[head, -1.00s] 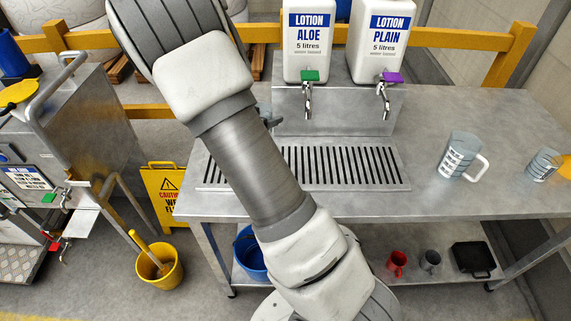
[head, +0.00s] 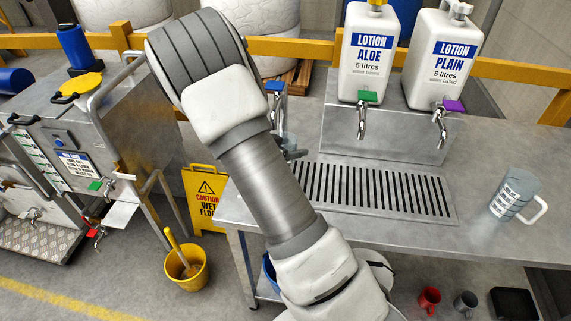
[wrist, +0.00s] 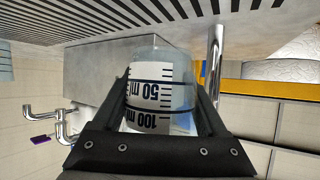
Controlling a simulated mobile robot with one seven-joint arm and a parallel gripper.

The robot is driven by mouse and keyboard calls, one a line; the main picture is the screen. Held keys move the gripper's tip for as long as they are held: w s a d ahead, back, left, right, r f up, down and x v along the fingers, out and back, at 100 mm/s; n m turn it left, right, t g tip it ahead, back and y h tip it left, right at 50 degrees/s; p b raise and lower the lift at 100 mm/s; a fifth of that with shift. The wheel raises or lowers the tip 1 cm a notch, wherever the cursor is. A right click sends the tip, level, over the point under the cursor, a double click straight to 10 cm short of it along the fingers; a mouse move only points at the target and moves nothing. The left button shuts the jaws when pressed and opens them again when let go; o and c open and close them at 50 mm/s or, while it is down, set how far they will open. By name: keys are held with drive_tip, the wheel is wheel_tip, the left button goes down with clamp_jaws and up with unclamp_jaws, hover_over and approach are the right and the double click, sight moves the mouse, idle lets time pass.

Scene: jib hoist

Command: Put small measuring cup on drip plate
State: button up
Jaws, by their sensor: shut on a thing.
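The small measuring cup (wrist: 160,95) is clear with a white scale reading 50 ml and 100 ml. My gripper (wrist: 163,80) is shut on it, one finger on each side, in the wrist view. In the head view my gripper (head: 291,154) is mostly hidden behind my arm, and a bit of the cup (head: 288,139) shows beside it. The drip plate (head: 446,205) is a slotted metal grate on the bench below the lotion taps. The gripper is near its left end. The plate's slots (wrist: 85,22) also show along the top of the wrist view, beyond the cup.
Aloe (head: 365,60) and plain (head: 437,68) lotion containers stand behind the plate, with taps (head: 361,124) overhanging its back side. A larger measuring jug (head: 510,195) stands right of the plate. A chrome post (wrist: 214,65) is close beside the cup in the wrist view.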

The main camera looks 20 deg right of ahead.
drive_tip(key=a+f, duration=0.1)
drive_tip(key=w+a, duration=0.1)
drive_tip(key=shift+w+a+f, duration=0.15)
drive_tip(key=shift+a+f, duration=0.25)
drive_tip(key=shift+f+b, duration=0.5)
drive_tip(key=shift+f, duration=1.5)
drive_tip(key=shift+f, duration=0.1)
drive_tip(key=o, duration=1.3)
